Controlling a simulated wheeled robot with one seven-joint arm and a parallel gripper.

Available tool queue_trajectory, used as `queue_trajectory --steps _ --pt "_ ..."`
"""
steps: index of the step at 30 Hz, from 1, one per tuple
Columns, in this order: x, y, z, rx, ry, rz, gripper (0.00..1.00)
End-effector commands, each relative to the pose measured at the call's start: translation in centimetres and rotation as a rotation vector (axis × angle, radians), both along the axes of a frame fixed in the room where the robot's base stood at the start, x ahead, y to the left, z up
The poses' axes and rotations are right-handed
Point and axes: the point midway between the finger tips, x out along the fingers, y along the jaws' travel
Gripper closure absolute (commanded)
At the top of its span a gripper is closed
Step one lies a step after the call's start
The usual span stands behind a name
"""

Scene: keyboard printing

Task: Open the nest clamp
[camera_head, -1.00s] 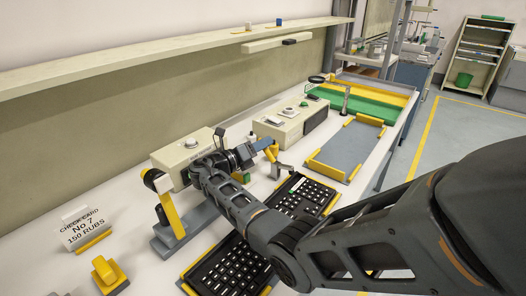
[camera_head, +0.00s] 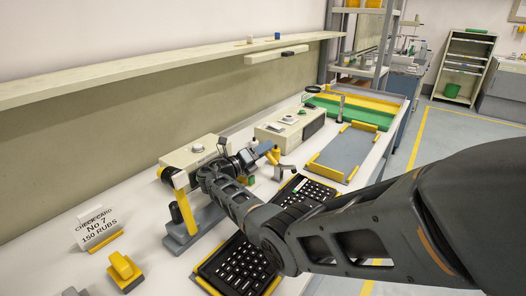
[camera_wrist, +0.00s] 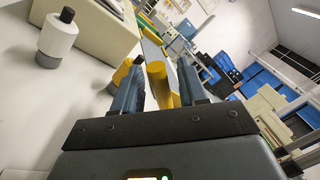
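The nest clamp shows in the head view as a yellow handle (camera_head: 274,156) on a grey bracket (camera_head: 284,171), at the far end of the black keyboard (camera_head: 240,265). The keyboard lies in a nest with yellow edges, partly hidden behind my arm. My gripper (camera_head: 264,149) is at the yellow handle. In the wrist view my gripper (camera_wrist: 160,80) has its two blue-grey fingers apart, with a yellow handle (camera_wrist: 157,84) between them. A gap shows beside the handle, and I cannot make out firm contact. The clamp's base is hidden behind the gripper in the wrist view.
Beige boxes (camera_head: 290,130) stand behind the gripper. A grey stand with a yellow post (camera_head: 184,213) is left of my arm. A white bottle with a black top (camera_wrist: 58,38) is near the gripper. An empty grey tray with yellow edges (camera_head: 345,152) lies beyond the keyboard.

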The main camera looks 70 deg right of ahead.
Motion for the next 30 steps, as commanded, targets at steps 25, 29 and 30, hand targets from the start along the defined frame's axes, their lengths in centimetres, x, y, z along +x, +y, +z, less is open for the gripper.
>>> queue_trajectory --steps 25,29,30 --pt "3.3 7.0 -0.7 0.000 0.000 0.000 0.58" --pt "3.4 7.1 -0.7 0.000 0.000 0.000 0.58" --pt "3.4 7.1 -0.7 0.000 0.000 0.000 0.58"
